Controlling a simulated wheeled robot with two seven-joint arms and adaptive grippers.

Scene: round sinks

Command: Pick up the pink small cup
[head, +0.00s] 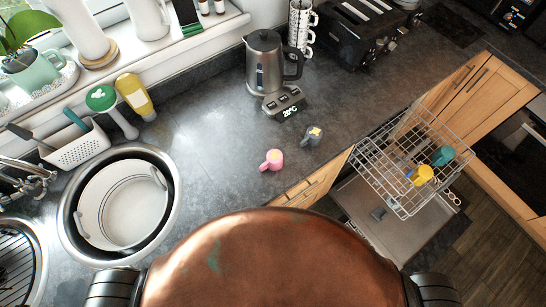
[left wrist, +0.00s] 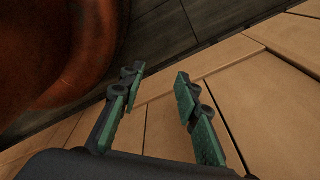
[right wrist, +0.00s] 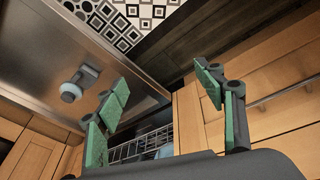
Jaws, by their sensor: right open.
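The pink small cup (head: 272,160) stands on the dark grey counter (head: 215,135), near its front edge, with its handle toward the lower left. A grey cup (head: 312,136) with something yellow at its top is just to its right. Neither gripper shows in the head view. My left gripper (left wrist: 161,84) is open and empty, in front of wooden cabinet fronts in the left wrist view. My right gripper (right wrist: 160,84) is open and empty, with wooden drawers and the open dishwasher behind it in the right wrist view. The pink cup shows in neither wrist view.
A kettle (head: 264,62) on its base stands behind the cups. A round sink with a white basin (head: 122,205) is at the left. At the right, a pulled-out dishwasher rack (head: 375,170) holds a teal cup (head: 442,156) and a yellow cup (head: 423,175). Counter around the pink cup is mostly clear.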

